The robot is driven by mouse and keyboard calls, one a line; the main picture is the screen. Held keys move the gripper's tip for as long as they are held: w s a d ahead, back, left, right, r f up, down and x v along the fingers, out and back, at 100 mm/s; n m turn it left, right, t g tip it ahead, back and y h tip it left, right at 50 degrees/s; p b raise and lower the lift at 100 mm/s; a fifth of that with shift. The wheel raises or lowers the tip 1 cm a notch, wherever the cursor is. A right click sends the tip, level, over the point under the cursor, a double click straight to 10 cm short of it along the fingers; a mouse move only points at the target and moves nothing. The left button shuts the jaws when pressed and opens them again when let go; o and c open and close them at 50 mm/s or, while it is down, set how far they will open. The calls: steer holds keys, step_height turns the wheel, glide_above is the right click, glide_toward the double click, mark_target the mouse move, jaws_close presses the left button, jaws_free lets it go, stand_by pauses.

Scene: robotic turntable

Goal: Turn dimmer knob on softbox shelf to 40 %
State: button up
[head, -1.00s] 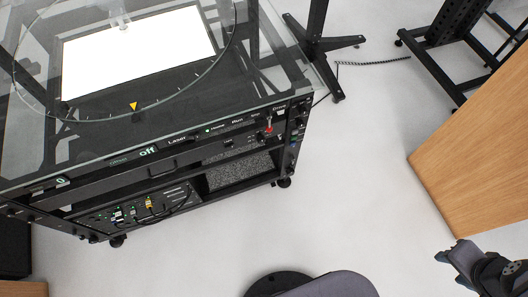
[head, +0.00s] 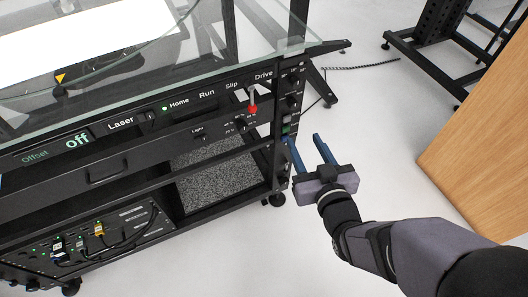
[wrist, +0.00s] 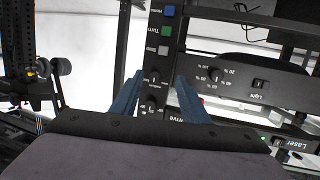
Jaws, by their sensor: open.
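The dimmer knob (head: 240,123) is a small black knob on the dark softbox shelf panel (head: 205,143), ringed by white percent marks, right of the Light label. It also shows in the wrist view (wrist: 215,75), upside down, beside the Light switch (wrist: 258,84). Its exact setting is too small to tell. My gripper (head: 304,140) is open and empty, its two blue fingers pointing at the rack's right front post. In the wrist view, the fingertips (wrist: 158,79) lie left of the dimmer knob, with another small knob on the post between them. The dimmer knob is apart from both fingers.
The post (head: 290,100) carries several knobs and coloured buttons (wrist: 167,21). A red-tipped Drive lever (head: 252,108) hangs just above the dimmer knob. The glass top (head: 270,25) overhangs the panels. A wooden surface (head: 480,130) stands at right; the floor between is clear.

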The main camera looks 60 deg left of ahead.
mark_target(244, 131)
steer(key=s+a+f+n+g+y+b, duration=0.2)
steer(key=s+a+g+y+b, duration=0.15)
steer(key=s, duration=0.75)
steer(key=shift+h, duration=0.35)
steer(key=shift+w+a+f+b, duration=0.15)
steer(key=shift+a+b, duration=0.25)
steer(key=shift+a, duration=1.35)
steer(key=shift+w+a+b, duration=0.1)
steer(key=shift+a+b, duration=0.25)
steer(key=shift+a, duration=1.4)
jaws_close()
